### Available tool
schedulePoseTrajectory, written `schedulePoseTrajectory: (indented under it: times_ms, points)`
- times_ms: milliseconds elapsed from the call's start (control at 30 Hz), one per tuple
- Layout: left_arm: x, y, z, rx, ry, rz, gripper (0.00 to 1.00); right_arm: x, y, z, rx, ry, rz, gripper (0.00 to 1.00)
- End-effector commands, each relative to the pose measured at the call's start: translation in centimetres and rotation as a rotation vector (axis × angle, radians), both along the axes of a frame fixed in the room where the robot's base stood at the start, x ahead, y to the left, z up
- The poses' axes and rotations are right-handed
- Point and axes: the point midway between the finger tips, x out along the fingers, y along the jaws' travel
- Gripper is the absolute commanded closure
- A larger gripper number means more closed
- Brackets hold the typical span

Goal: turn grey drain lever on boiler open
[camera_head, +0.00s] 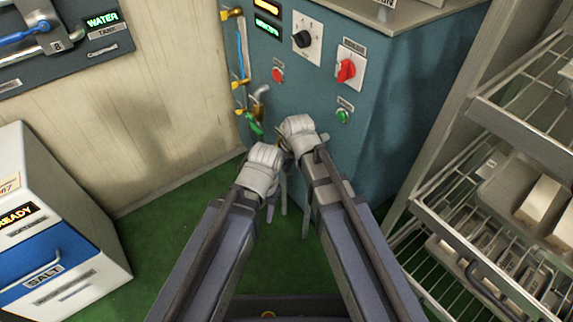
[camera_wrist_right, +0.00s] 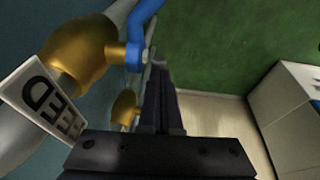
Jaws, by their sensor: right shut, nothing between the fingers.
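The teal boiler (camera_head: 375,120) stands at the back centre in the head view. A short grey handle (camera_head: 262,90) shows on brass fittings at its left side; I cannot tell for sure that it is the drain lever. My right gripper (camera_head: 298,135) is in front of the boiler's lower left part, its fingers largely hidden. In the right wrist view its fingers (camera_wrist_right: 158,90) are shut and empty, near a brass valve (camera_wrist_right: 80,48) with a blue lever (camera_wrist_right: 147,15) and a FEED tag (camera_wrist_right: 38,95). A smaller brass fitting (camera_wrist_right: 124,107) lies beyond. My left gripper (camera_head: 270,195) hangs left of the right one.
A green handle (camera_head: 257,128) sits low on the boiler's left side. A red switch (camera_head: 346,70) and a black knob (camera_head: 302,39) are on its panel. A wire shelf rack (camera_head: 425,210) stands right. A salt cabinet (camera_head: 95,215) stands left, with free green floor (camera_head: 165,225) between.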

Motion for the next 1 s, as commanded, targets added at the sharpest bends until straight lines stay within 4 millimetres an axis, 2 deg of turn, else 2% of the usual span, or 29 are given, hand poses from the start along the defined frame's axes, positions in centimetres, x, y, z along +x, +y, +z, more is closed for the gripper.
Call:
schedulePoseTrajectory:
  times_ms: [100,400,1000]
  points:
    - [0.0,0.0,-1.3,-0.001,0.0,-0.002,0.5,-0.2,-0.2,-1.3,-0.001,0.001,0.0,1.0]
    - [0.0,-0.1,-3.3,-0.004,0.0,-0.005,0.5,-0.3,-0.2,-3.3,-0.001,0.001,0.0,1.0]
    - [0.0,-0.1,-3.7,-0.004,-0.001,-0.003,0.5,-0.2,-0.1,-3.7,0.0,0.0,0.0,1.0]
